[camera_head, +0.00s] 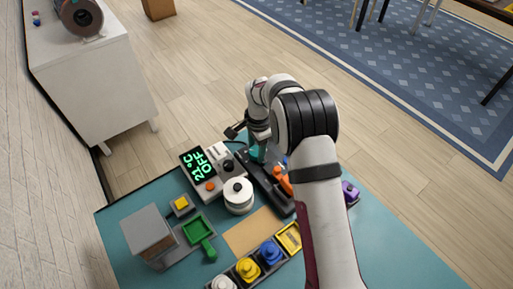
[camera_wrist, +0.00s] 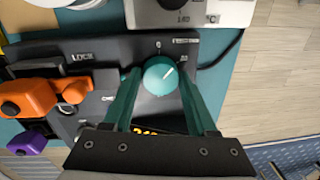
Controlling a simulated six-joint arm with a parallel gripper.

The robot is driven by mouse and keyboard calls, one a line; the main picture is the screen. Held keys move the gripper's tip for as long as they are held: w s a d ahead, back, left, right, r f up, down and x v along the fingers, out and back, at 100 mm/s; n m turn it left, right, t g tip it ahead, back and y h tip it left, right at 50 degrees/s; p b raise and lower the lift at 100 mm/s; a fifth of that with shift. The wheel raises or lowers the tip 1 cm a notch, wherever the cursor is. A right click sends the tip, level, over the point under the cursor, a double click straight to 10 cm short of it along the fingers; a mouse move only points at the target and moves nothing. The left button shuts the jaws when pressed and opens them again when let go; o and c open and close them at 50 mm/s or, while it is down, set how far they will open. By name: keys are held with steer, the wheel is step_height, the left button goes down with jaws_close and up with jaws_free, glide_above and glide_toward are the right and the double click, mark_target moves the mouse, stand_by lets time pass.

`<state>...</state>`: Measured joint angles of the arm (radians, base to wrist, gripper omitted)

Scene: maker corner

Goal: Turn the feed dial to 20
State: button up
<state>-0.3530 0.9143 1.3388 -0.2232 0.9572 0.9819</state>
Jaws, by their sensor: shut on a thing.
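The feed dial (camera_wrist: 158,76) is a round teal knob on a dark panel (camera_wrist: 105,48) in the wrist view. Its white pointer line slants to the upper right. A "0" mark sits just above the dial, and the label to its upper right is too small to read. My gripper (camera_wrist: 160,84) is shut on the dial, with one teal finger on each side. An orange lit readout (camera_wrist: 148,132) below the dial is mostly hidden by my gripper. In the head view, my gripper (camera_head: 258,153) is at the far end of the dark device (camera_head: 270,190), and the dial is hidden.
An orange clamp-like part (camera_wrist: 35,98) sits left on the device, beside a purple piece (camera_wrist: 28,143). Several coloured items fill the front of the teal bench (camera_head: 400,240).

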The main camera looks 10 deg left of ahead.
steer(key=shift+m, duration=1.7)
steer(key=o, duration=1.4)
steer(key=shift+c, duration=0.2)
step_height(320, 180, up, 16)
steer(key=s, duration=0.1)
steer(key=shift+d, duration=0.15)
steer(key=shift+f, duration=0.1)
